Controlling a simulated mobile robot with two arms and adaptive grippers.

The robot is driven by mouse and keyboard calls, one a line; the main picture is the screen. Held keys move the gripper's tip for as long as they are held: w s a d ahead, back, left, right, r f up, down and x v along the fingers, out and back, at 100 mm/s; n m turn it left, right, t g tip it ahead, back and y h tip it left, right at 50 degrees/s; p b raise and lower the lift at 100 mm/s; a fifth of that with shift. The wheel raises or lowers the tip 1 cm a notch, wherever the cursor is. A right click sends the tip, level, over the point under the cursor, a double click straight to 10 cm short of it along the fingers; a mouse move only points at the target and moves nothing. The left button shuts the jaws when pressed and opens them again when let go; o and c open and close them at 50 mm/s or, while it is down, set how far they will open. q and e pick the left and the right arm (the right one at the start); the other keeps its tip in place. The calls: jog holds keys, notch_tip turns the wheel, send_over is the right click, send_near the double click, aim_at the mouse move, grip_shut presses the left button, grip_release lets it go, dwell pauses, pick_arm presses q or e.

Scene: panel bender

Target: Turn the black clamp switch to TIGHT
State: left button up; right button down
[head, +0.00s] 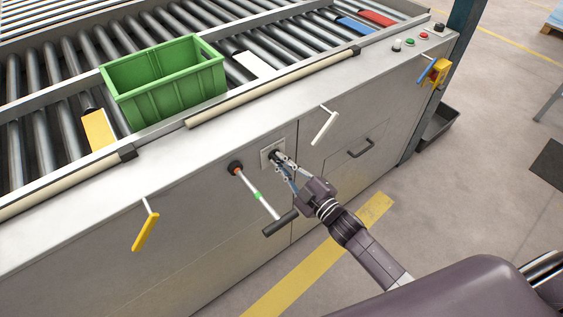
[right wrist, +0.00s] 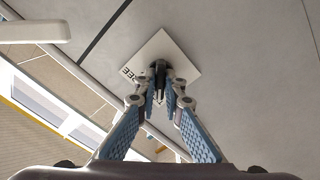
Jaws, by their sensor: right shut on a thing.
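The black clamp switch (head: 274,154) sits on a small light square plate (head: 265,158) on the front of the grey machine. In the right wrist view the switch (right wrist: 159,66) stands out from the white plate (right wrist: 180,55). Part of a word ending in "REE" shows at the plate's left corner; other lettering is hidden or cannot be read. My right gripper (head: 281,164) reaches the switch from the lower right. Its fingertips (right wrist: 160,82) are closed around the switch's knob. My left gripper is not in view.
A lever with a black grip (head: 280,223) sticks out just left of the switch. A white handle (head: 324,128) and a yellow handle (head: 145,232) hang on the same front. A drawer pull (head: 361,149) is at right. A green crate (head: 168,85) stands on the rollers.

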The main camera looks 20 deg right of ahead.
dwell(0.5)
jog(key=c, duration=2)
grip_release()
jog(key=shift+c, duration=0.2)
jog(key=v, duration=1.2)
